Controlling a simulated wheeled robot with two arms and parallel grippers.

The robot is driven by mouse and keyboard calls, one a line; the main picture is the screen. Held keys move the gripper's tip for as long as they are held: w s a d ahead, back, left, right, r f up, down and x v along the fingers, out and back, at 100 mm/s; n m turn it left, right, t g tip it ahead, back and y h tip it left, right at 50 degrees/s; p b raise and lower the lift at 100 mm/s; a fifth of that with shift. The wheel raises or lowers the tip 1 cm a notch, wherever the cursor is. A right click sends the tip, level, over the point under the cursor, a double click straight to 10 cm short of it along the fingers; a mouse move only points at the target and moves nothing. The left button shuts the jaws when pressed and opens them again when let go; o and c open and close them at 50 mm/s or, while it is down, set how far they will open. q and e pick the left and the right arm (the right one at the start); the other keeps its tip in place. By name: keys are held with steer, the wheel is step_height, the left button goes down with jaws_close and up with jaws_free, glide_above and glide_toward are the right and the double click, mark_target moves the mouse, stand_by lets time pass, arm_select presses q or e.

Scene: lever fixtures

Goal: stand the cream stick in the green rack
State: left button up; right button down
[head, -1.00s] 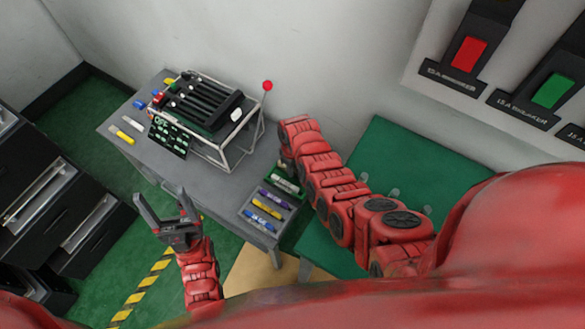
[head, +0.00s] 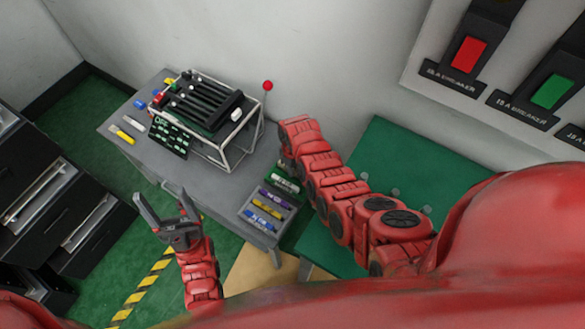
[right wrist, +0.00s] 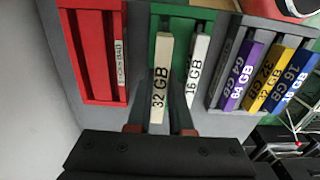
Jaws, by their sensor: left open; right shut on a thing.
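The cream stick (right wrist: 161,80), marked 32 GB, is between the fingers of my right gripper (right wrist: 160,118), which is shut on it in the right wrist view. The stick lies over the green rack (right wrist: 158,22), beside a white stick (right wrist: 196,70) marked 16 GB. I cannot tell whether its far end is seated in the rack. In the head view the green rack (head: 287,185) is partly hidden by my right arm, and the right gripper's tips are hidden. My left gripper (head: 163,202) is open and empty, in front of the table's near edge.
A red rack (right wrist: 88,20) with one stick is left of the green rack. A grey rack at right holds purple (right wrist: 238,75), yellow (right wrist: 268,78) and blue (right wrist: 295,75) sticks. A wire-framed device (head: 205,105) stands on the grey table (head: 195,178).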

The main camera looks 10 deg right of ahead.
steer(key=shift+f+b, duration=0.8)
steer(key=shift+f, duration=0.3)
steer(key=c, duration=0.7)
jaws_free()
steer(key=shift+c, duration=0.2)
steer(key=shift+r, duration=0.1)
step_height(320, 180, up, 17)
steer(key=p, duration=1.3)
steer(key=shift+r, duration=0.15)
